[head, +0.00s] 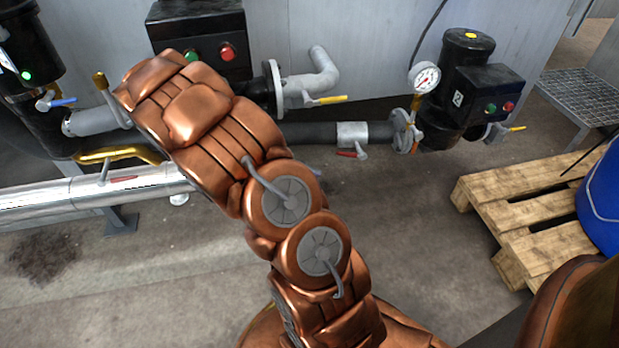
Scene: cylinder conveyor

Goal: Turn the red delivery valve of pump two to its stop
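Two red valve handles show on the pipes. One red handle (346,153) is under the silver collar of the dark pipe, right of my arm. I cannot tell which belongs to pump two. A black box (205,22) with green and red buttons is behind my arm. My copper arm reaches to the upper left; its gripper does not show clearly.
A pressure gauge (425,77) stands beside the right pump. Yellow handles (328,99) (515,128) and a blue handle (62,102) stick out from the pipes. A wooden pallet (500,215) with a blue drum (603,195) is at right. The floor between is clear.

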